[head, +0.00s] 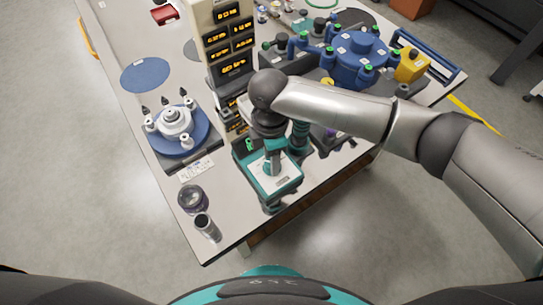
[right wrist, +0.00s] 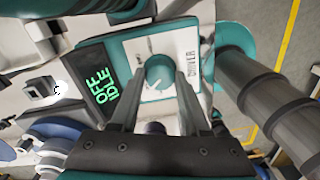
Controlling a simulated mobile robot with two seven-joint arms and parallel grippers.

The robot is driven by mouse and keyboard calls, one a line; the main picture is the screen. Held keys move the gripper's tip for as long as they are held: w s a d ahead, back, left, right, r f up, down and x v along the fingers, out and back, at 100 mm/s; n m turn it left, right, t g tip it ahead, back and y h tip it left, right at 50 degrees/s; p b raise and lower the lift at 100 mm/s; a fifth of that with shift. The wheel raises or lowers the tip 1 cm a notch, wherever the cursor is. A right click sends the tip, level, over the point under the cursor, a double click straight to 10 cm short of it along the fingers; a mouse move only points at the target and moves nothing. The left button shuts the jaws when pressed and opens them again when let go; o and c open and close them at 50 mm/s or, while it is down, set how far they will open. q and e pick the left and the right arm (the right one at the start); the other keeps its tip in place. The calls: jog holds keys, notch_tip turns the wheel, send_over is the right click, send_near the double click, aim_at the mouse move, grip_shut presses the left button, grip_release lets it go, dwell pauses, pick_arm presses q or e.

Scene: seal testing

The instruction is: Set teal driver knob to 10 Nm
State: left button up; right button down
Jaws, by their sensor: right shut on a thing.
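The teal driver box (head: 282,184) stands near the front of the table, with a white top face. In the right wrist view its white panel (right wrist: 188,48) carries a round teal knob (right wrist: 159,70) with a light pointer line. A dark display (right wrist: 97,88) beside it shows green text that looks like "OFF" and "IDLE". My right gripper (right wrist: 156,92) reaches down over the panel, its two fingers on either side of the knob and closed on it. In the head view my right gripper (head: 271,168) hides the knob. My left gripper is in neither view.
A tall instrument rack (head: 229,40) with amber displays stands behind the driver. A white fixture on a blue disc (head: 177,130) is at left, a blue valve manifold (head: 358,57) at back right. A glass dish (head: 192,198) and a small cylinder (head: 206,226) sit by the front left edge.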

jog(key=shift+r+m+p, duration=0.2)
jog(key=shift+m+p, duration=0.3)
jog(key=shift+p, duration=0.4)
jog(key=m+p, duration=0.3)
jog(key=p, duration=0.2)
jog(key=shift+s+m, duration=0.1)
jog(key=shift+m, duration=0.2)
jog(key=shift+f+m+p, duration=0.15)
jog(key=shift+m+p, duration=1.35)
jog(key=shift+m, duration=0.1)
jog(key=shift+c, duration=1.9)
grip_release()
